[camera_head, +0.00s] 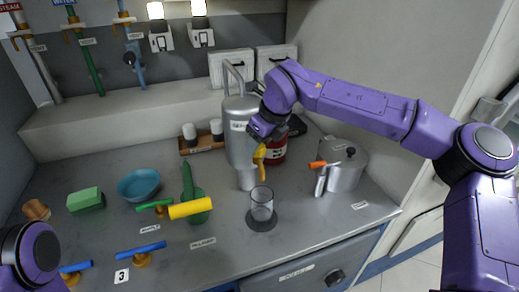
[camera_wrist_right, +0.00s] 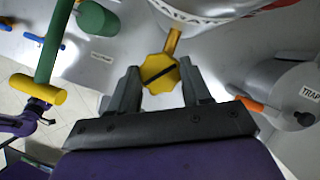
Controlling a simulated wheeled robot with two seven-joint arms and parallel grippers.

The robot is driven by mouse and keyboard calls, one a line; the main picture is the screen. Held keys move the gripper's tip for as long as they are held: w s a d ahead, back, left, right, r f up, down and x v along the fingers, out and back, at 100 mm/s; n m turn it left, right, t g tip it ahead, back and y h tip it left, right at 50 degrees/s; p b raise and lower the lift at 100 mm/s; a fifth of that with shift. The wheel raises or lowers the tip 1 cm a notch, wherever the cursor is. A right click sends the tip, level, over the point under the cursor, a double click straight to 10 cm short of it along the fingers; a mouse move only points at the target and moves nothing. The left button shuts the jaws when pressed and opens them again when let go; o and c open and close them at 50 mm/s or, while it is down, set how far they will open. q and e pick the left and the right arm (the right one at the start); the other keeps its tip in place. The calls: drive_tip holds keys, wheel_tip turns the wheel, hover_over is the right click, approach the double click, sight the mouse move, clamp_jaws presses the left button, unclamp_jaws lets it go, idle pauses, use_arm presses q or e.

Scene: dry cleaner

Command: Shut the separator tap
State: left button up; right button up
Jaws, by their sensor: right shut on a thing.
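The separator (camera_head: 241,110) is a tall silver cylinder with a bent pipe on top and a partly readable label, at the middle of the counter. Its yellow tap (camera_head: 261,158) sticks out at the front. In the right wrist view the tap's eight-sided knob (camera_wrist_right: 158,73) faces the camera with a dark slanted bar across it. My right gripper (camera_wrist_right: 156,82) is shut on this knob, one finger on each side. In the head view the right gripper (camera_head: 262,137) partly hides the tap. Of my left arm only a link shows at the lower left; its gripper is not seen.
A clear glass (camera_head: 262,205) stands on a dark disc in front of the separator. A silver pot (camera_head: 346,167) labelled TRAP with an orange-handled tap stands to the right, a red container (camera_head: 276,151) just behind.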

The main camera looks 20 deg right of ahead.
drive_tip(key=m+h+b, duration=0.1)
drive_tip(key=m, duration=0.1)
drive_tip(key=m+h+b, duration=0.1)
drive_tip(key=m, duration=0.2)
drive_tip(key=shift+a+t+b, duration=0.2)
drive_tip(key=shift+t+b, duration=0.1)
drive_tip(key=shift+b, duration=0.1)
drive_tip(key=m+h, duration=0.1)
drive_tip(key=m, duration=0.1)
drive_tip(key=m+b, duration=0.1)
drive_tip(key=m, duration=0.2)
drive_tip(key=shift+a+h, duration=0.1)
drive_tip(key=shift+h, duration=0.3)
drive_tip(key=shift+m, duration=0.3)
drive_tip(key=o, duration=1)
drive_tip(key=b+v, duration=0.1)
drive_tip(key=v, duration=0.9)
drive_tip(key=shift+w+a+r, duration=0.1)
drive_tip(key=shift+r, duration=0.2)
